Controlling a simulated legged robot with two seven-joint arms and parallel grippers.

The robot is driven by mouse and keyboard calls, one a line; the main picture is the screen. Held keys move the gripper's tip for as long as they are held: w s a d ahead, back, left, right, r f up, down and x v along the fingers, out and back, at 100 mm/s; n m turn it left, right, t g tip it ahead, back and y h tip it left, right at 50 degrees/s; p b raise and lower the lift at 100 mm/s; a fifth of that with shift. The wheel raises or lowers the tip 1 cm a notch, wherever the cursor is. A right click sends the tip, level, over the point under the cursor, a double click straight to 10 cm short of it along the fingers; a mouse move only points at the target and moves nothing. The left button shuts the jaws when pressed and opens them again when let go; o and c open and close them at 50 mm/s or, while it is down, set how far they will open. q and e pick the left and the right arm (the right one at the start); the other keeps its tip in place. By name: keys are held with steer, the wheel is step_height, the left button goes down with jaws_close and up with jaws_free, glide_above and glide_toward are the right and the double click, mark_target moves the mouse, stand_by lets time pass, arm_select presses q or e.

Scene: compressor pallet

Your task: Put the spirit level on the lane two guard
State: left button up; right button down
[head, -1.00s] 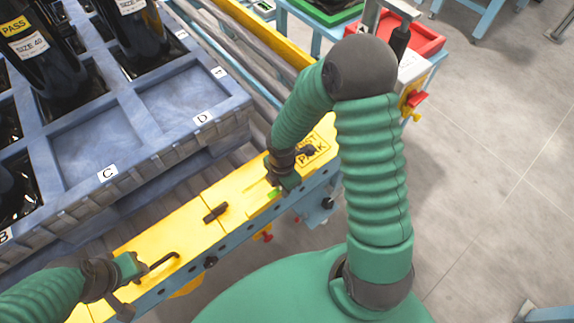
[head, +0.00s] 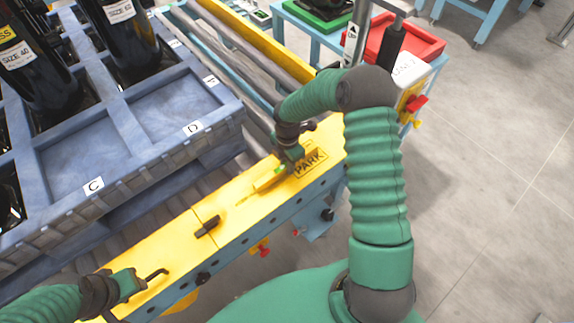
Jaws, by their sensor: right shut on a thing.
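The spirit level (head: 268,180) is a slim yellow bar with a green patch. It is over the yellow top of the guard (head: 178,245), beside the PARK lettering. Yellow on yellow, I cannot tell whether it touches the top. My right gripper (head: 292,162) is shut on the level's far end and hides part of it. My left gripper (head: 138,283) is low on the left, over the guard's near end. A black hooked piece (head: 157,273) shows just beyond its tips. I cannot tell whether its jaws are open.
A black clip-like piece (head: 208,226) sits on the guard's top. A blue pallet tray (head: 150,150) with lettered pockets and black compressors stands at left. Rollers run behind the guard. A control box (head: 409,72) with a red knob and a red tray (head: 420,42) are at upper right.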

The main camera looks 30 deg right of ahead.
steer(key=c, duration=1.7)
jaws_free()
steer(key=shift+a, duration=0.15)
steer(key=o, duration=0.4)
steer(key=shift+a+r, duration=0.1)
steer(key=shift+a, duration=0.15)
arm_select(q)
steer(key=shift+a+f, duration=0.1)
steer(key=shift+a, duration=0.25)
arm_select(e)
steer(key=shift+o, duration=0.2)
steer(key=shift+d, duration=0.1)
